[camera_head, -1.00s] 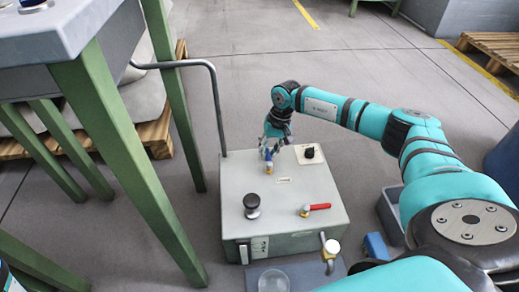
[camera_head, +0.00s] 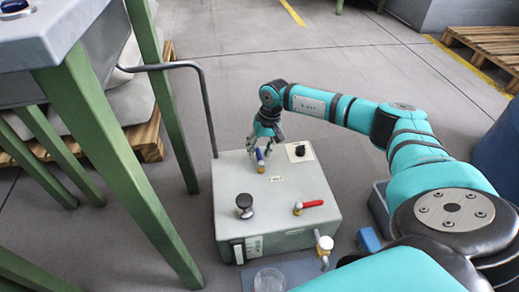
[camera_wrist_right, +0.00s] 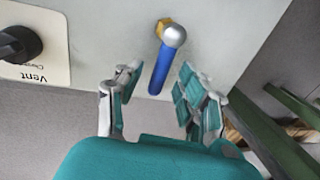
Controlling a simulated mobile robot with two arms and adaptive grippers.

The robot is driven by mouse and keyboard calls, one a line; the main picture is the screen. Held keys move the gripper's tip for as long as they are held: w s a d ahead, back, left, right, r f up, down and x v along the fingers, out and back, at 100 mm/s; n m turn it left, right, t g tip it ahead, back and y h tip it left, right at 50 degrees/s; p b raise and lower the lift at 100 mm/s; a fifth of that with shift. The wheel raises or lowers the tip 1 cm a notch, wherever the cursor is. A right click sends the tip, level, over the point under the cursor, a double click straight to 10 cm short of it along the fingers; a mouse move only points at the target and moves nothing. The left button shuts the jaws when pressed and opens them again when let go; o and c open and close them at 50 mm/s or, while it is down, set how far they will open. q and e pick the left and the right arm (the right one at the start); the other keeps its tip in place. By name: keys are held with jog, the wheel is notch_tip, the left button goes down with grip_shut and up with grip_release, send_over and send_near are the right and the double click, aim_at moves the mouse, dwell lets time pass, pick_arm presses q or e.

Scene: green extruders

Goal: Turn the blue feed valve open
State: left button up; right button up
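The blue feed valve (camera_head: 260,160) is a small blue lever on a brass body on top of the grey box (camera_head: 230,181), near its far edge. In the right wrist view the blue lever (camera_wrist_right: 160,70) hangs from a silver cap with brass behind it. My right gripper (camera_head: 264,142) is above the far part of the box, at the valve. In the wrist view its fingers (camera_wrist_right: 155,95) are spread apart, with the lever's free end between them and a gap on each side. The left gripper is not visible.
The box also carries a red-handled valve (camera_head: 309,205), a black knob (camera_head: 244,203) and a black vent knob (camera_head: 299,151) on a white plate. A clear cup (camera_head: 269,281) stands in front. Green table legs (camera_head: 110,150) rise at the left.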

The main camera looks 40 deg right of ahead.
jog(key=shift+r, duration=0.1)
notch_tip(320, 180, up, 12)
jog(key=s+d, duration=0.1)
jog(key=d, duration=0.1)
jog(key=shift+f, duration=0.2)
jog(key=shift+d, duration=0.1)
dwell(0.4)
